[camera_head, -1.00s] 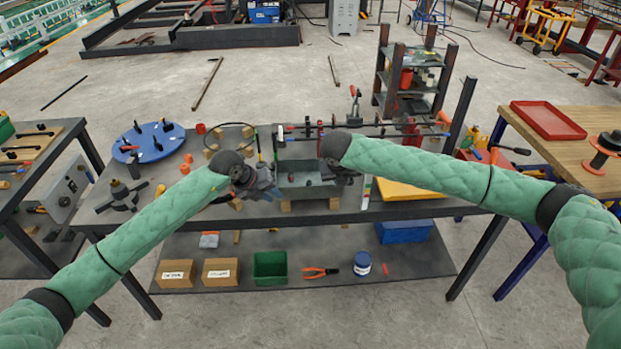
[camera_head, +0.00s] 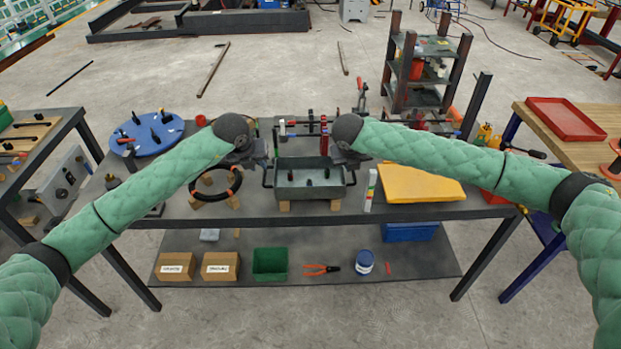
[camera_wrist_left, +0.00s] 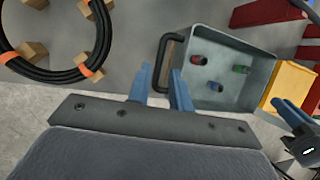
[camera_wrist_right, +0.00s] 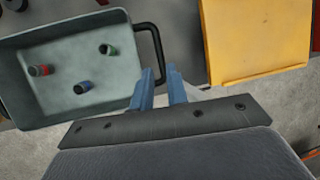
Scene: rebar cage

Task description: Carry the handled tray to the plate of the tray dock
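The handled tray (camera_head: 309,193) is a grey open box on wooden blocks at the front middle of the bench. Red, blue and green small parts lie in it. Its left handle (camera_wrist_left: 162,62) shows in the left wrist view, its right handle (camera_wrist_right: 157,48) in the right wrist view. My left gripper (camera_wrist_left: 160,80) is open, fingers apart, with the left handle showing between and just beyond the tips. My right gripper (camera_wrist_right: 161,76) is likewise open at the right handle. I cannot tell how deep the handles sit between the fingers. I cannot pick out the tray dock with certainty.
A black cable coil (camera_head: 193,194) on wooden blocks lies left of the tray. A yellow panel (camera_head: 420,186) and a white upright strip (camera_head: 371,190) are to its right. A rod assembly with a red clamp (camera_head: 324,134) stands behind it. A blue turntable (camera_head: 150,140) is at far left.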

